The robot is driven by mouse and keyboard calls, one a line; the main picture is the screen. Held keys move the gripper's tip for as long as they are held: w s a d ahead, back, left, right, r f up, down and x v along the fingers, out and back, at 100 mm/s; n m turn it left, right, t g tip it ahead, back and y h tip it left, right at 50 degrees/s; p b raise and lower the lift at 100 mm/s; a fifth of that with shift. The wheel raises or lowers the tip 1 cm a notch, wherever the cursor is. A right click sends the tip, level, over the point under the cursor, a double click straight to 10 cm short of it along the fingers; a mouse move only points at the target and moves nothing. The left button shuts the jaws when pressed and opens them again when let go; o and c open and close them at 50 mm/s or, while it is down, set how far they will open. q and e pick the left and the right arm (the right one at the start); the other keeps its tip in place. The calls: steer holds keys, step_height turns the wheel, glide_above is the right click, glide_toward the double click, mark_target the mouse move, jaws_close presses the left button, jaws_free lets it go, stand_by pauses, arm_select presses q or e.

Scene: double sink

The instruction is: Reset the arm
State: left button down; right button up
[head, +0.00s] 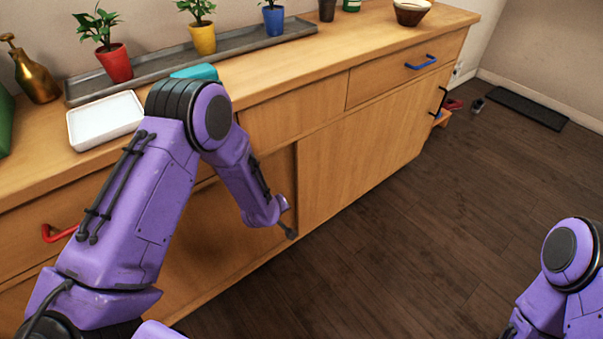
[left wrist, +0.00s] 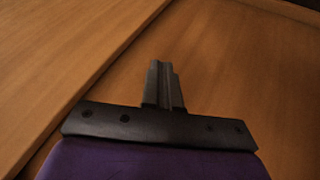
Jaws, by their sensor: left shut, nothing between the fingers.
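My left arm comes in from the left in the head view and bends down in front of the wooden cabinet (head: 370,140). My left gripper (head: 291,234) is at the end of it, low before the cabinet front. In the left wrist view the fingers of my left gripper (left wrist: 163,85) are together with nothing between them, and wood panels fill the background. Whether the fingertips touch the wood cannot be told. Part of my right arm shows at the lower right of the head view; its gripper is out of the frame.
On the cabinet top are a white tray (head: 104,121), a long grey tray (head: 165,67) with red (head: 114,64), yellow (head: 203,38) and blue (head: 273,20) plant pots, a brass sprayer (head: 35,76) and a bowl (head: 411,11). A dark mat (head: 527,108) lies on the open floor.

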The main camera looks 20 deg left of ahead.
arm_select(q)
steer(key=s+a+f+m+g+y, duration=0.1)
steer(key=s+a+f+m+g, duration=0.1)
steer(key=s, duration=1.5)
steer(key=s+a+f+m+g+y, duration=0.1)
steer(key=s+f+m+g, duration=0.15)
steer(key=s, duration=1.35)
step_height(320, 180, up, 15)
steer(key=p, duration=1.6)
steer(key=shift+w+n, duration=0.35)
steer(key=shift+w, duration=0.1)
steer(key=shift+r, duration=0.1)
